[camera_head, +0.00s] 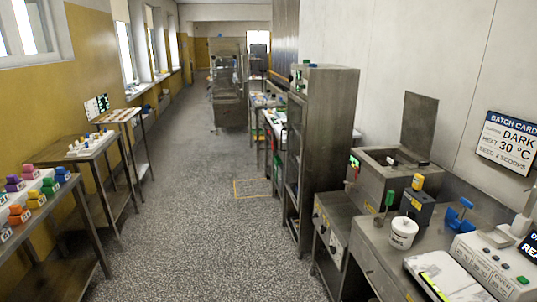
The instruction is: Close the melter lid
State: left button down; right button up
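The melter (385,180) is a steel box on the right-hand counter, with a small green display on its left side. Its lid (419,125) is a flat grey panel standing upright at the back, so the melter is open. The opening on top shows a dark inside with something small in it that I cannot make out. Neither of my grippers is in view.
A white bucket (402,233), a dark box with a yellow top (417,204) and a blue-handled tool (459,215) stand on the counter before the melter. A tall steel cabinet (322,150) stands left of it. The speckled floor (200,220) is clear in the middle.

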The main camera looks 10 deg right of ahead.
aim_at(421, 112)
jog(key=i+z, duration=0.45)
jog(key=i+j+z, duration=0.25)
jog(key=i+z, duration=0.15)
jog(key=i+j+z, duration=0.85)
jog(key=k+l, duration=0.1)
